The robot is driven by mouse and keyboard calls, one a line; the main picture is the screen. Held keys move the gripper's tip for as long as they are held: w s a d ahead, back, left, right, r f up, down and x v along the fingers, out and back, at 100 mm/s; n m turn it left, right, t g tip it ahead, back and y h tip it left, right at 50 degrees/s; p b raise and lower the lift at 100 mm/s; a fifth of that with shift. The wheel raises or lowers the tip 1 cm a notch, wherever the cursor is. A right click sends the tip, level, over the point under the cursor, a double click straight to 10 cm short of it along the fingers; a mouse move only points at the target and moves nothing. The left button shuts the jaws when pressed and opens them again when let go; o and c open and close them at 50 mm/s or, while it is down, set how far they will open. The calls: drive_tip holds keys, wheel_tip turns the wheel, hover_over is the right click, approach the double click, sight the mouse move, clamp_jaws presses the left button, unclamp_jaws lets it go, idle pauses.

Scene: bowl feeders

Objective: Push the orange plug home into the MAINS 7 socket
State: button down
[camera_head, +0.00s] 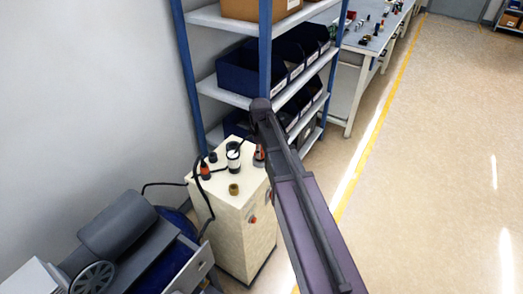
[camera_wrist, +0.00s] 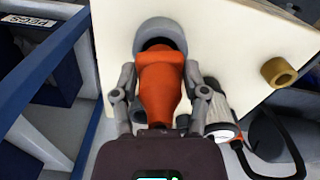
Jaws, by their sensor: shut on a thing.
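The orange plug (camera_wrist: 160,88) is held between the two grey fingers of my gripper (camera_wrist: 161,78) in the wrist view. Its dark front end reaches into the opening of a round grey socket (camera_wrist: 160,27) on the cream panel. How deep it sits cannot be told. In the head view, a small orange part (camera_head: 259,157), which looks like the held plug, shows beside my arm at the right of the cabinet top. My arm hides most of the gripper there. No MAINS 7 marking is legible.
The cream cabinet (camera_head: 246,235) also bears a white-and-black connector (camera_head: 233,155), a brass fitting (camera_head: 234,189) and another orange plug (camera_head: 204,170) with a black cable. The connector stands close beside my right finger in the wrist view (camera_wrist: 222,117). A blue shelf rack (camera_head: 265,60) stands behind.

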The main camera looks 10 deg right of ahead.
drive_tip(key=shift+f+b, duration=0.95)
drive_tip(key=shift+f, duration=0.05)
idle(0.8)
unclamp_jaws()
idle(0.5)
drive_tip(key=shift+r, duration=0.15)
drive_tip(key=shift+r+p, duration=3.5)
drive_tip(key=shift+p, duration=0.15)
drive_tip(key=shift+r, duration=0.1)
drive_tip(key=shift+r+p, duration=1.9)
drive_tip(key=shift+p, duration=0.1)
drive_tip(key=shift+s, duration=0.1)
